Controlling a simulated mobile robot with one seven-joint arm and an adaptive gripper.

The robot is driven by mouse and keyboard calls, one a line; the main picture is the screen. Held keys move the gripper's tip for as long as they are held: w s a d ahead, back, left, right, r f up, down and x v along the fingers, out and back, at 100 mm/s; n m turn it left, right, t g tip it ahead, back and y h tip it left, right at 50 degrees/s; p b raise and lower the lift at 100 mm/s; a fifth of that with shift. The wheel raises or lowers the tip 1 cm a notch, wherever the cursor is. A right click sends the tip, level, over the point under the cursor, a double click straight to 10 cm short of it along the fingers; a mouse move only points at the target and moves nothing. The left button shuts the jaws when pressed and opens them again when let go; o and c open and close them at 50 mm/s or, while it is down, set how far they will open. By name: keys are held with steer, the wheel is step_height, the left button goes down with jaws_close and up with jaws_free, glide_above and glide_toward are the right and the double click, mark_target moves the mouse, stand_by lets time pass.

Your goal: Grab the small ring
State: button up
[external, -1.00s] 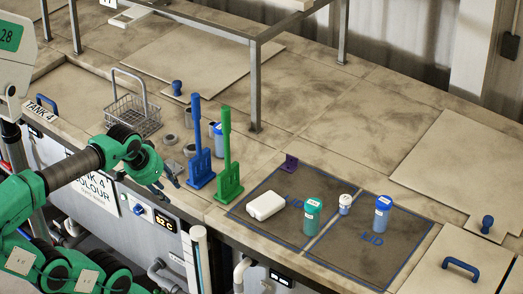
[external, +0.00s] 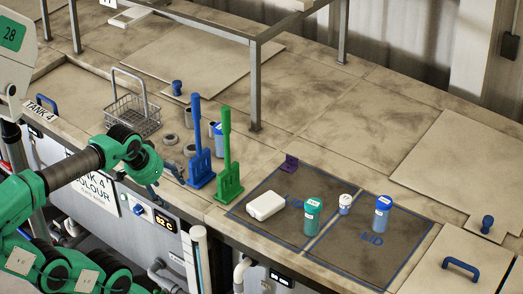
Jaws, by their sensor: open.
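My gripper (external: 168,184) is open and empty at the bench's front edge, in front of and slightly left of the rings. Its fingers are spread and apart from both rings. The fingertips are small and partly blurred here.
A wire basket (external: 133,113) stands left of the rings. A green upright tool (external: 228,160) stands right of the blue one. Bottles and a white case (external: 265,206) sit on dark mats at right.

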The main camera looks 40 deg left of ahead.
steer(key=w+a+r+g+p, duration=0.1)
steer(key=w+a+r+p, duration=0.45)
steer(key=w+r, duration=0.75)
steer(key=w+a+m+g+p, duration=0.25)
steer(key=w+a+p, duration=0.45)
steer(key=w+a, duration=1.2)
steer(key=w+a+f+g+p, duration=0.1)
steer(key=w+a+f+p, duration=0.1)
steer(key=w+a+f, duration=0.35)
steer(key=w+a+f+g+p, duration=0.1)
steer(key=w+a+f+p, duration=0.15)
steer(key=a, duration=0.55)
step_height(320, 180, down, 13)
steer(key=shift+a+r, duration=0.15)
steer(key=shift+w+f, duration=0.1)
steer(key=shift+f, duration=0.1)
